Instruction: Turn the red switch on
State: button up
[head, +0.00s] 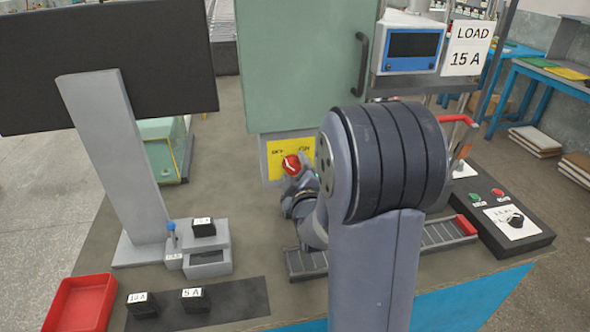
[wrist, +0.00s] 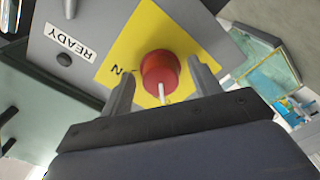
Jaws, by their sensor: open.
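The red switch (head: 291,165) is a round knob with a white pointer line, on a yellow plate (head: 308,152) on the front of the grey-green cabinet. In the wrist view the red knob (wrist: 160,72) stands between the two fingers of my gripper (wrist: 157,85), and the yellow plate (wrist: 200,30) shows behind it. The gripper is open; one finger is on each side of the knob, with a visible gap on the left. The white line points toward the bottom of the wrist view. The plate's lettering is partly hidden.
A green cabinet door (head: 300,60) with a dark handle is above the switch. A black monitor (head: 110,60) stands left. A control box (head: 500,220) with buttons is right. A red tray (head: 80,303) and black mat (head: 240,298) lie at front left.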

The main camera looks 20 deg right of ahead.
jog(key=shift+c, duration=0.3)
jog(key=c, duration=0.9)
jog(key=shift+f+m+b, duration=0.1)
jog(key=shift+m+b, duration=0.2)
jog(key=shift+b, duration=0.2)
jog(key=m+b, duration=0.2)
jog(key=b, duration=0.1)
jog(key=shift+f+m+b, duration=0.2)
jog(key=shift+m+b, duration=0.1)
jog(key=m+b, duration=0.8)
jog(key=m, duration=0.2)
jog(key=shift+a+r+b, duration=0.1)
jog(key=shift+b, duration=0.25)
jog(key=m+b, duration=0.2)
jog(key=m, duration=0.2)
jog(key=shift+r+m, duration=0.15)
jog(key=shift+m, duration=0.15)
